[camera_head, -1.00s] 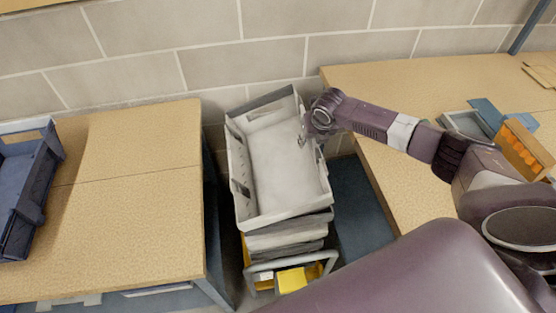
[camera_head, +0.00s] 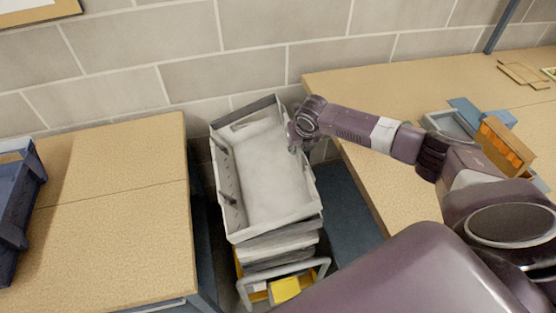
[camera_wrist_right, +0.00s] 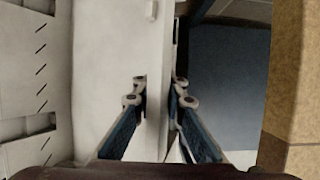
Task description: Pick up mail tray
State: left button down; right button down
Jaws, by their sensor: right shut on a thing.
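The mail tray (camera_head: 262,165) is a pale grey-white, open, empty tray on top of a stack of similar trays between two tables. Its near end is lower in the head view than its far end by the wall. My right gripper (camera_head: 297,140) reaches in from the right to the tray's right side wall. In the right wrist view, the two fingers of the right gripper (camera_wrist_right: 158,92) stand on either side of the tray wall (camera_wrist_right: 157,45), shut on it. The tray floor lies left of that wall. My left gripper is not in view.
The stack (camera_head: 280,250) rests on a grey-framed cart (camera_head: 322,268) with a yellow item (camera_head: 285,289). The left table (camera_head: 110,200) holds a blue tray (camera_head: 15,205). The right table (camera_head: 375,95) holds an orange-brown box (camera_head: 503,147). A block wall stands close behind.

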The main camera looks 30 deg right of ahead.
jog(key=shift+w+a+r, duration=0.1)
jog(key=shift+w+r, duration=0.05)
jog(key=shift+r, duration=0.05)
